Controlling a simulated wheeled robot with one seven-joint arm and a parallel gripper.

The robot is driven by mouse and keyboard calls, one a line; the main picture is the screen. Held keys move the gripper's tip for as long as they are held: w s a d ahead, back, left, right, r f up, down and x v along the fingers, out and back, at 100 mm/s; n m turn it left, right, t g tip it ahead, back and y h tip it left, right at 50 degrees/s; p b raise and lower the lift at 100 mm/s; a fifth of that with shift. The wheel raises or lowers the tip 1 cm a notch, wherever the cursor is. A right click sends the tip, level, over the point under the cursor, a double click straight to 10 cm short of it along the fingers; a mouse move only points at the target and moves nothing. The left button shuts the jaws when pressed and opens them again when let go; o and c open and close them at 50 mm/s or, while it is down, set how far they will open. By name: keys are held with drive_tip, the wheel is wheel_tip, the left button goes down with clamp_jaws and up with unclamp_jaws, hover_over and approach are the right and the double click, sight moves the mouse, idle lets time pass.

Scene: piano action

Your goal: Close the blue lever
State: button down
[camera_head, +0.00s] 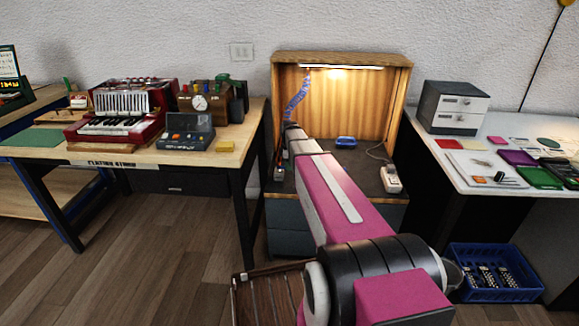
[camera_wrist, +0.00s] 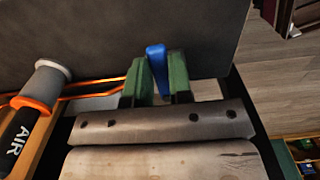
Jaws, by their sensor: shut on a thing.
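The blue lever (camera_wrist: 156,60) shows in the wrist view at the upper middle, tilted slightly, its upper end against a dark grey surface. My gripper (camera_wrist: 160,72) has two green fingers, one on each side of the lever. In the head view my pink and black arm reaches into the lit wooden booth, and the lever and fingers cannot be made out there.
A grey and orange fitting on a hose marked AIR (camera_wrist: 38,95) lies left of my gripper, beside thin orange pipes (camera_wrist: 90,85). In the booth (camera_head: 345,58) are a blue tray (camera_head: 346,142) and a white device (camera_head: 391,179). Tables (camera_head: 232,153) stand on both sides.

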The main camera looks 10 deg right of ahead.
idle(0.4)
drive_tip(key=c, duration=1)
unclamp_jaws()
drive_tip(key=shift+r, duration=0.15)
wheel_tip(320, 180, up, 11)
drive_tip(key=shift+f, duration=0.2)
drive_tip(key=s+a+f+m, duration=0.2)
drive_tip(key=s+f+m, duration=0.2)
drive_tip(key=s, duration=0.4)
drive_tip(key=s+a+f+m, duration=0.2)
drive_tip(key=s+f+m, duration=0.3)
drive_tip(key=s, duration=0.4)
drive_tip(key=s+a+f+m, duration=0.2)
drive_tip(key=s+f+m, duration=0.2)
drive_tip(key=s, duration=0.4)
drive_tip(key=shift+s+a+f+m, duration=0.15)
drive_tip(key=shift+f+m, duration=0.15)
drive_tip(key=shift+m, duration=0.4)
